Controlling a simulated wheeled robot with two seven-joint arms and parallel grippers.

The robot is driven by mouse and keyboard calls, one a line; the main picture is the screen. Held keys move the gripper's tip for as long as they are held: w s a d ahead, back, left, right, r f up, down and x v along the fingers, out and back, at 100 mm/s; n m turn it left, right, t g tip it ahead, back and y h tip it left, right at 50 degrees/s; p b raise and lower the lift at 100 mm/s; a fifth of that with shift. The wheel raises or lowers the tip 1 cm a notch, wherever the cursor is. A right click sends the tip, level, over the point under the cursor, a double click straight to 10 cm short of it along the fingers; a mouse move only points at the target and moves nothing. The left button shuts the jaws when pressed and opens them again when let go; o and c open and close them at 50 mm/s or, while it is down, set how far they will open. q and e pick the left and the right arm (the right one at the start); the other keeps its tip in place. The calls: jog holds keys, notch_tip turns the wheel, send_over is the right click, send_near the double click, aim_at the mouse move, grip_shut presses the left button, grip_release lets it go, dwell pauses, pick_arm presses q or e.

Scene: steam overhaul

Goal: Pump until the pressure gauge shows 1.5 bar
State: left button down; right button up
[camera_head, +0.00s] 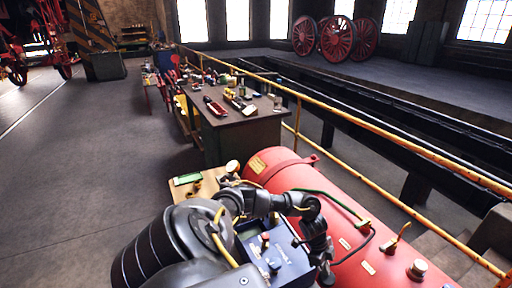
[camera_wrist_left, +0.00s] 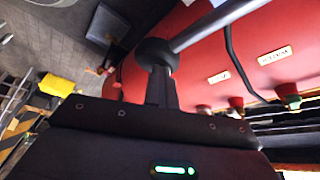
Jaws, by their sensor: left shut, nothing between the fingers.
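A large red tank (camera_head: 335,215) lies at the lower right. A blue box (camera_head: 285,262) with knobs and a small panel stands beside it, partly behind my left arm. My left gripper (camera_head: 325,272) points down beside the tank; its fingers are small and dark there. In the left wrist view my left gripper (camera_wrist_left: 160,88) is shut and empty, its tips close to a round black knob (camera_wrist_left: 156,52) at the end of a grey rod (camera_wrist_left: 215,22). I cannot tell if they touch. No gauge dial is readable. My right gripper is not in view.
A yellow railing (camera_head: 400,148) runs behind the tank. A workbench (camera_head: 240,125) with tools stands beyond it. A wooden board (camera_head: 185,190) with a green item lies left of the tank. The floor (camera_head: 100,170) at the left is clear.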

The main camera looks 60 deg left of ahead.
pick_arm(q)
notch_tip(320, 180, up, 16)
jog(key=p, duration=1)
jog(key=shift+a+f, duration=0.2)
jog(key=shift+f, duration=0.05)
notch_tip(320, 180, up, 5)
jog(key=shift+r, duration=0.1)
